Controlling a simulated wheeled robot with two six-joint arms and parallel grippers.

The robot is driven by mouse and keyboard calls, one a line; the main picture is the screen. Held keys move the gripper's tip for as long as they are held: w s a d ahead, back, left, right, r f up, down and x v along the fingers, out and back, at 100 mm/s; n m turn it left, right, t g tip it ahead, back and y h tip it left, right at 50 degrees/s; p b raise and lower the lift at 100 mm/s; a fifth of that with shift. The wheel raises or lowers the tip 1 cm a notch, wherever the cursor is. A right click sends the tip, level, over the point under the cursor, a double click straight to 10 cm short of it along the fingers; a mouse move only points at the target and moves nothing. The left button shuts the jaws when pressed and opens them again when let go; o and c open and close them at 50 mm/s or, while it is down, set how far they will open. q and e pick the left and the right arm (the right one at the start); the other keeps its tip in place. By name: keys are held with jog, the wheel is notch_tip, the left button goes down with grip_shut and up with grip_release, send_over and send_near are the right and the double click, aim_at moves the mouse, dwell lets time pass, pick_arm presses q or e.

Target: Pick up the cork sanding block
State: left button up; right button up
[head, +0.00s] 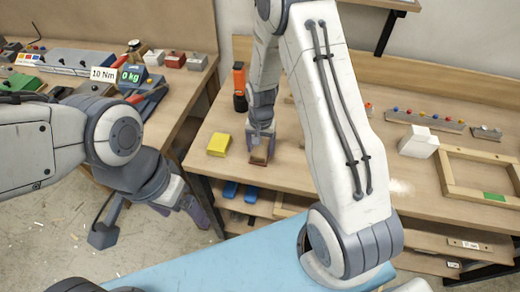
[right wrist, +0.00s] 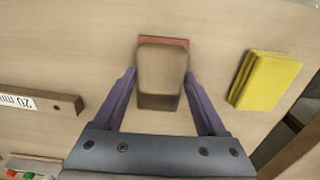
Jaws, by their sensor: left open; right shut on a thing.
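The cork sanding block (right wrist: 162,68) is a brown block with a reddish layer at its far edge. It sits between the two purple fingers of my right gripper (right wrist: 159,76), which is shut on it. In the head view the block (head: 258,158) shows at the front part of the right workbench, under my right gripper (head: 261,140). Whether it touches the bench top cannot be told. My left gripper (head: 196,211) is open and empty, low over the floor gap left of the bench.
A yellow block (head: 219,144) lies just left of the sanding block and shows in the right wrist view (right wrist: 264,81). An orange-and-black tool (head: 239,87) stands behind. A white box (head: 418,142) and a wooden frame (head: 480,174) are farther right. Blue items (head: 240,192) lie on the shelf below.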

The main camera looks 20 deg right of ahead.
aim_at(265, 147)
jog(key=shift+w+r, duration=0.1)
jog(key=shift+r, duration=0.45)
jog(key=r, duration=0.1)
jog(key=r+b, duration=0.1)
jog(key=d+r, duration=0.1)
jog(key=shift+s+d+r, duration=0.1)
jog(key=shift+s+r, duration=0.2)
jog(key=shift+s, duration=0.05)
jog(key=s+d+r+b, duration=0.1)
jog(key=s+d+r, duration=0.4)
jog(key=d, duration=0.4)
jog(key=shift+r+b, duration=0.35)
jog(key=shift+r, duration=0.3)
jog(key=shift+s, duration=0.1)
